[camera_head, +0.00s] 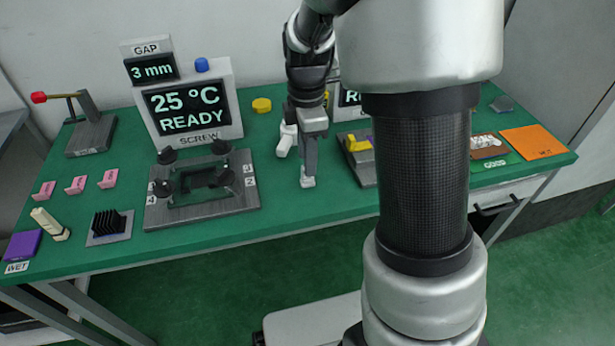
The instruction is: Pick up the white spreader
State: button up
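A small white piece, which looks like the white spreader (307,182), is on the green table near the middle, right of the dark screw fixture. My gripper (308,172) points straight down directly over it, with its fingertips at the top of the piece. The fingers overlap from this side, so I cannot tell whether they are open or shut on it. I cannot tell whether the piece touches the table. Its upper part is hidden by the fingers.
The screw fixture (203,188) with dark knobs stands close left. A grey block with a yellow part (357,143) is close right. A display (187,108) stands behind. A cream block (50,224), black finned piece (108,224) and purple pad (22,244) lie at left. An orange sheet (533,142) lies far right.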

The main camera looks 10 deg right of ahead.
notch_tip(320, 180, down, 4)
jog(key=shift+d+f+b, duration=0.1)
jog(key=shift+f+b, duration=0.1)
jog(key=shift+b, duration=0.35)
grip_shut()
jog(key=shift+r, duration=0.1)
notch_tip(320, 180, up, 10)
jog(key=p, duration=0.2)
jog(key=shift+p, duration=0.35)
jog(key=c, duration=0.8)
grip_release()
grip_shut()
